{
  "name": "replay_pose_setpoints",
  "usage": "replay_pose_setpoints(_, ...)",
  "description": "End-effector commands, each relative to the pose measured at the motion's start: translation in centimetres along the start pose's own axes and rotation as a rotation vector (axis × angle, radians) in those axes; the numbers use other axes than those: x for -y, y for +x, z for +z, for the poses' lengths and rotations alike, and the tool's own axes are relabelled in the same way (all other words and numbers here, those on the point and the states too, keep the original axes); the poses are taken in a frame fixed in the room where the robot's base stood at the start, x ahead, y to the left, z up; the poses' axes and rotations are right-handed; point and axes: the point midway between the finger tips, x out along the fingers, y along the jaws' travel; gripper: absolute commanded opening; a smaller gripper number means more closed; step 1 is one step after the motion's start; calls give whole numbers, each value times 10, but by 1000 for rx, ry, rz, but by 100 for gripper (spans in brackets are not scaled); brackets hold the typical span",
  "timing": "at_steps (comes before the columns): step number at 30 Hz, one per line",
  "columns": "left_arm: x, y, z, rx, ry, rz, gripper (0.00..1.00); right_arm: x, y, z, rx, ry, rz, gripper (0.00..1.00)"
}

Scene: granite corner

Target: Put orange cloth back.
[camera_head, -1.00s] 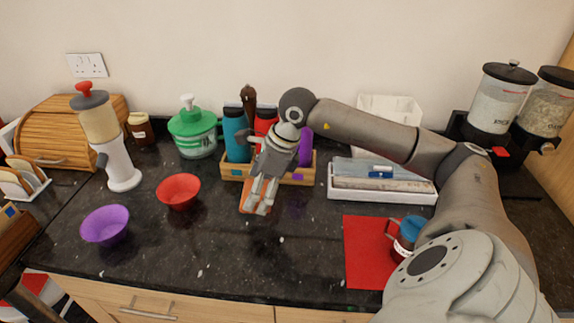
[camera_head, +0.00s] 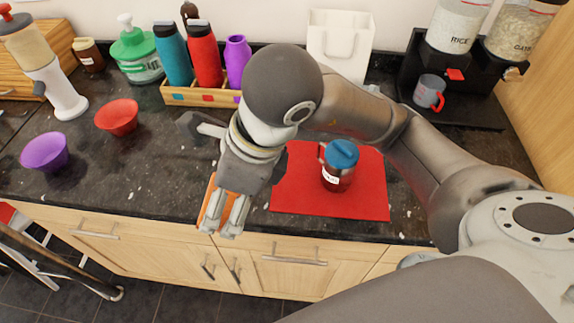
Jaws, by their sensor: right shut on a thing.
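The orange cloth (camera_head: 206,206) is at the counter's front edge, left of the red mat. My right gripper (camera_head: 225,216) points down over it and is shut on it. The fingers and wrist hide much of the cloth, so I cannot tell whether it is clear of the counter. My left gripper is not in view.
A red mat (camera_head: 300,196) with a blue-lidded mug (camera_head: 338,170) lies right of my right gripper. A wooden caddy (camera_head: 180,95) holds blue, red and purple bottles behind. Red (camera_head: 117,117) and purple (camera_head: 44,151) bowls stand left. The counter between the bowls and gripper is free.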

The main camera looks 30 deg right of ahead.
Motion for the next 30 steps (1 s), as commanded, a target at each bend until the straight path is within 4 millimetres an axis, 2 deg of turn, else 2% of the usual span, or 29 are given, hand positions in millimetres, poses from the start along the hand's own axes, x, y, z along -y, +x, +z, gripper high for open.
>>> replay_pose_setpoints(2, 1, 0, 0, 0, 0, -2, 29, -6, -2, 2, 1, -4, 3, 66)
replay_pose_setpoints(5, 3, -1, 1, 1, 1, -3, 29, -2, 0, 1, -2, 0, 5, 66)
replay_pose_setpoints(8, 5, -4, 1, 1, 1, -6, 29, 14, 6, -3, -5, 5, 4, 66)
replay_pose_setpoints(17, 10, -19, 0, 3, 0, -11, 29, 86, 34, -17, -8, 6, 4, 66)
replay_pose_setpoints(18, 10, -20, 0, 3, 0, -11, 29, 91, 44, -21, -8, 5, 9, 66)
replay_pose_setpoints(22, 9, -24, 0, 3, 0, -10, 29, 110, 64, -29, -5, 2, 7, 66)
replay_pose_setpoints(30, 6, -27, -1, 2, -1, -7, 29, 127, 84, -37, -1, -1, 5, 66)
